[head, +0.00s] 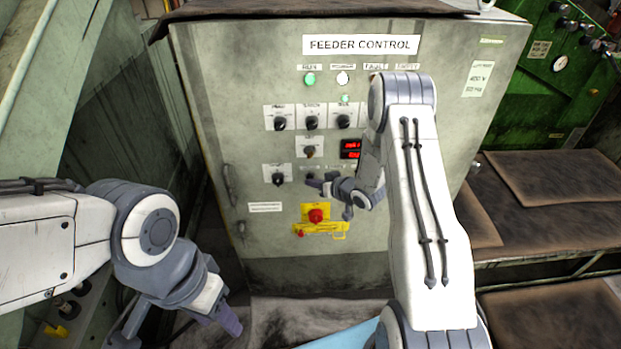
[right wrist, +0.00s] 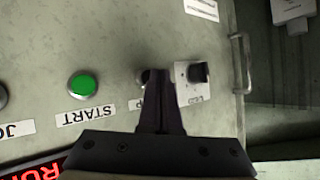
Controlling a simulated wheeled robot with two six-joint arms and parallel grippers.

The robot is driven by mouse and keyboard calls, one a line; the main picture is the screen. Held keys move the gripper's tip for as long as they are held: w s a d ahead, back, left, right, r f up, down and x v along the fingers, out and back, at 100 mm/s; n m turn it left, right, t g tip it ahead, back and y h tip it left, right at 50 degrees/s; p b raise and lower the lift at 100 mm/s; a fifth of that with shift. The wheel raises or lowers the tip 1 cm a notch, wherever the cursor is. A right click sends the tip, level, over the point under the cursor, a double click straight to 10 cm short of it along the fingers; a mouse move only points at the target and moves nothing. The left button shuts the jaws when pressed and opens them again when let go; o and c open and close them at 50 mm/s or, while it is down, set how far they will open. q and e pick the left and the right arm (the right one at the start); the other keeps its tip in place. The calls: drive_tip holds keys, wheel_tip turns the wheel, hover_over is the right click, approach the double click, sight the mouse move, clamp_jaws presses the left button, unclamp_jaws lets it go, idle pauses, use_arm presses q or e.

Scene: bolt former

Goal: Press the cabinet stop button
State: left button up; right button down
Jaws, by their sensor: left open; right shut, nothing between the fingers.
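The grey feeder control cabinet (head: 225,120) faces me, its door shut. In the right wrist view, turned upside down, a dark round button (right wrist: 144,76) lies mostly hidden behind my right gripper (right wrist: 158,78). Its label is largely covered, with only a "P" readable, and it sits beside the green START button (right wrist: 83,85). My right gripper is shut and empty, its tips over that dark button; I cannot tell whether they touch. In the head view this gripper (head: 312,183) is at the cabinet's lower button row. My left gripper (head: 228,322) is open, low and left, away from the cabinet.
A black selector switch (right wrist: 198,72) is close beside the right fingertips. A red mushroom knob (head: 316,215) on a yellow plate sits below the right gripper. Several selector knobs and a red display (head: 350,149) are above. Brown-covered benches (head: 560,185) stand at right.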

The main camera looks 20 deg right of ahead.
drive_tip(key=shift+w+d, duration=0.1)
drive_tip(key=shift+w, duration=0.35)
idle(0.6)
drive_tip(key=shift+s, duration=0.1)
drive_tip(key=shift+s+a, duration=0.2)
drive_tip(key=shift+s, duration=0.55)
drive_tip(key=shift+s+a, duration=0.25)
drive_tip(key=shift+s, duration=0.55)
drive_tip(key=shift+s+a, duration=0.2)
drive_tip(key=shift+s, duration=0.6)
drive_tip(key=shift+s+a, duration=0.25)
drive_tip(key=shift+s, duration=0.55)
